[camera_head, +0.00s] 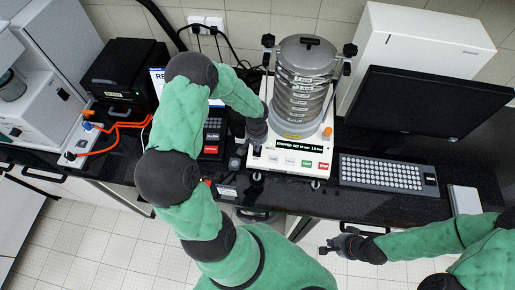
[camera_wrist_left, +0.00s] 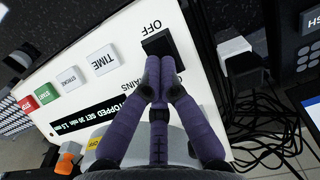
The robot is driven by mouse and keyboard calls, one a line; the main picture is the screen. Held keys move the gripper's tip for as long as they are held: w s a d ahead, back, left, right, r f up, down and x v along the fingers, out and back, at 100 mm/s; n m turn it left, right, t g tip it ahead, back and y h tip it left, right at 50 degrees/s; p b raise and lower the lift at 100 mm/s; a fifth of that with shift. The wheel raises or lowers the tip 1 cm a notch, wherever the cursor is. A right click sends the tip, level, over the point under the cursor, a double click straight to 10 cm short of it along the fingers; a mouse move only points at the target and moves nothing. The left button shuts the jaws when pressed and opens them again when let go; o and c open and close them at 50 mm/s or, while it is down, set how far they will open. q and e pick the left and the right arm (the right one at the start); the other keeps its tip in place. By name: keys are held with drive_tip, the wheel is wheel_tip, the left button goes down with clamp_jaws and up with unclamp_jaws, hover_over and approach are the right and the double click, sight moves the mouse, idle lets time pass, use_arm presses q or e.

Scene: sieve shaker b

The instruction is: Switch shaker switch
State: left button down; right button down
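The sieve shaker has a white base (camera_head: 285,160) with a stack of round metal sieves (camera_head: 303,85) on top. In the left wrist view its black mains switch (camera_wrist_left: 156,44) sits on the white panel (camera_wrist_left: 115,45), with "OFF" printed beside one end. My left gripper (camera_wrist_left: 161,75) has its purple fingertips together over the near part of the switch, partly hiding it and the "MAINS" label; contact cannot be told. In the head view the left gripper (camera_head: 257,140) is at the base's left edge. My right gripper (camera_head: 332,246) hangs in front of the bench, away from the shaker.
The shaker's display (camera_head: 298,145) reads "STOPPED". A keyboard (camera_head: 388,174) and monitor (camera_head: 435,102) stand to the right. A black device with a keypad (camera_head: 213,137) stands left of the shaker. Cables (camera_wrist_left: 262,130) lie beside the panel.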

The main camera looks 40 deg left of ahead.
use_arm(q)
drive_tip(key=shift+r+p, duration=1.3)
drive_tip(key=shift+r, duration=1.4)
